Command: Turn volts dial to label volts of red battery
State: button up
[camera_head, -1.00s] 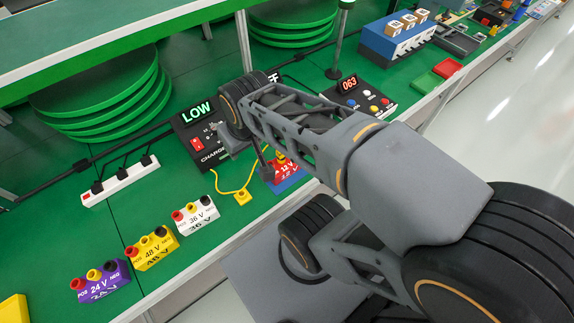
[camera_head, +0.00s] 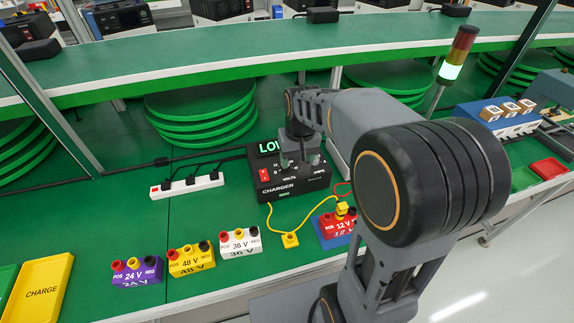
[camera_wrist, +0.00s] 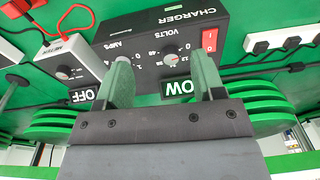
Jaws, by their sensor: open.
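The black charger (camera_head: 290,183) stands on the green bench, with a red switch, a VOLTS label, an AMPS label and a lit display reading LOW (camera_wrist: 180,88). In the wrist view, which is upside down, the volts dial (camera_wrist: 170,58) shows between the finger tips, nearer the right finger. The exact pointer reading is too small to tell. My gripper (camera_wrist: 162,72) is open over the charger face, its left finger partly covering the amps dial. It also shows in the head view (camera_head: 300,160). The red battery (camera_head: 338,228) is labelled 12 V and sits on a blue base.
A yellow plug (camera_head: 290,240) lies on the bench before the charger. White (camera_head: 240,242), yellow (camera_head: 191,261) and purple (camera_head: 136,272) batteries stand to the left. A white power strip (camera_head: 187,186) lies behind them. A meter (camera_wrist: 70,62) with an OFF display is beside the charger.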

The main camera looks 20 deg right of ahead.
jog(key=w+r, duration=0.3)
jog(key=w, duration=0.6)
jog(key=shift+g, duration=0.4)
jog(key=f, duration=1.3)
jog(key=shift+a+f+b, duration=0.25)
jog(key=shift+b, duration=0.05)
jog(key=shift+c, duration=0.3)
jog(key=c, duration=0.9)
jog(key=shift+o, duration=0.2)
